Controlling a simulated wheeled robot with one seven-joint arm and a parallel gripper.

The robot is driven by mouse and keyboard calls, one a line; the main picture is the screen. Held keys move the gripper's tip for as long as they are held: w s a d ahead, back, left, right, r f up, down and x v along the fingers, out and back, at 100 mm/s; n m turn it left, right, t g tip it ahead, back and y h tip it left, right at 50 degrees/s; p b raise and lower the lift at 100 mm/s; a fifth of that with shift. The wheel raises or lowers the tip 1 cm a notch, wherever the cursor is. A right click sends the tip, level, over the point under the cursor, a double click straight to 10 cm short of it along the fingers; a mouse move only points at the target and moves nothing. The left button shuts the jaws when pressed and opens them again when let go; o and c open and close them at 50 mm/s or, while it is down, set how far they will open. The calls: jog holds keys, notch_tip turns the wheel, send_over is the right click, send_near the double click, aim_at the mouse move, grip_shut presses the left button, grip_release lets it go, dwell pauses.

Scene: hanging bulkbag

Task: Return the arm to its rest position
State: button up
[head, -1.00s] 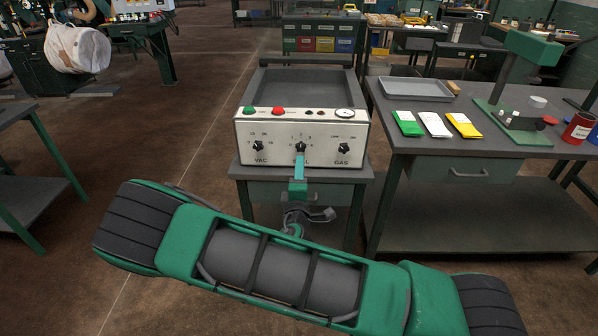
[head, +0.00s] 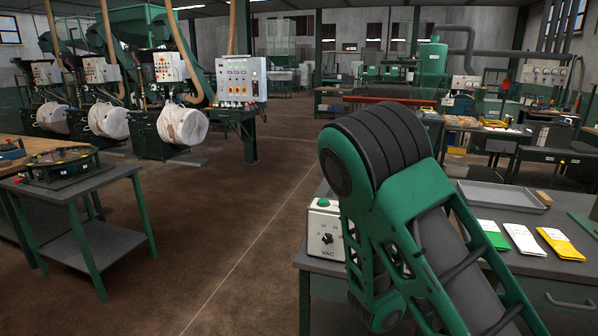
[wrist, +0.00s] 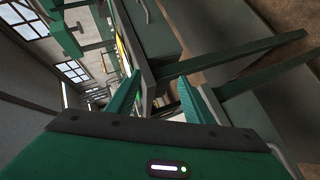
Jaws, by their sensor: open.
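My gripper (wrist: 158,92) shows in the wrist view, its two teal fingers apart with nothing between them. In the head view the gripper itself is out of sight. My green and dark arm (head: 425,225) is bent up at the lower right, with a dark banded joint on top. It stands in front of the control box (head: 325,238), hiding most of its panel. Only the box's left end shows, with a green button and the VAC knob (head: 328,238).
A workbench with a grey tray (head: 500,196) and green, white and yellow packets (head: 522,238) stands on the right. A low table (head: 82,200) is on the left. White bags (head: 184,124) hang from machines behind it. Bare floor (head: 235,215) lies between.

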jog(key=s+d+r+m+g+y, duration=0.1)
jog(key=s+d+m+g+y, duration=0.2)
jog(key=s, duration=0.4)
jog(key=s+d+m+g+y, duration=0.2)
jog(key=s+m+g, duration=0.2)
jog(key=s, duration=0.4)
jog(key=s+a+r+y, duration=0.3)
jog(key=s+r, duration=0.2)
jog(key=s, duration=0.2)
jog(key=s+a+r+t+y, duration=0.1)
jog(key=s+a+r+y, duration=0.3)
jog(key=s, duration=0.3)
jog(key=shift+r+m+y, duration=0.3)
jog(key=shift+r+m, duration=0.1)
jog(key=shift+r, duration=0.2)
jog(key=shift+w+f, duration=0.25)
jog(key=shift+w, duration=0.3)
